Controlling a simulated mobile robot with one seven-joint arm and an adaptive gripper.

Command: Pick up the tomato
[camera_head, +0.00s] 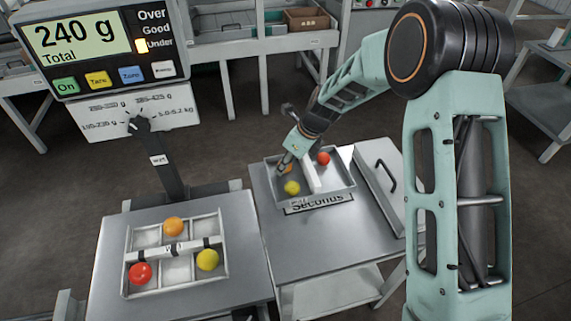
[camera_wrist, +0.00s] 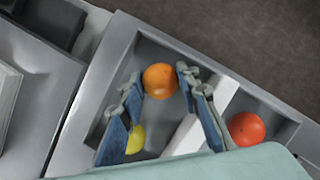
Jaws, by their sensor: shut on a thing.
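An orange tomato (camera_wrist: 160,80) sits between the fingertips of my gripper (camera_wrist: 162,88) in the wrist view, and the fingers are shut on it. It is in or just over the left part of the Seconds tray (camera_head: 346,182); I cannot tell whether it is lifted. In the head view my gripper (camera_head: 286,161) mostly hides this tomato. A yellow tomato (camera_head: 292,187) lies close by in the same part; in the wrist view the yellow tomato (camera_wrist: 136,138) is partly behind a finger. A red tomato (camera_head: 323,158) lies across the white divider (camera_head: 311,178).
On the left, a weighing platform (camera_head: 110,250) carries a sectioned tray (camera_head: 176,290) with orange (camera_head: 173,226), red (camera_head: 140,273) and yellow (camera_head: 207,260) tomatoes. The scale display (camera_head: 80,35) reads 240 g, its lamp lit beside Under. A handled panel (camera_head: 378,190) lies right of the Seconds tray.

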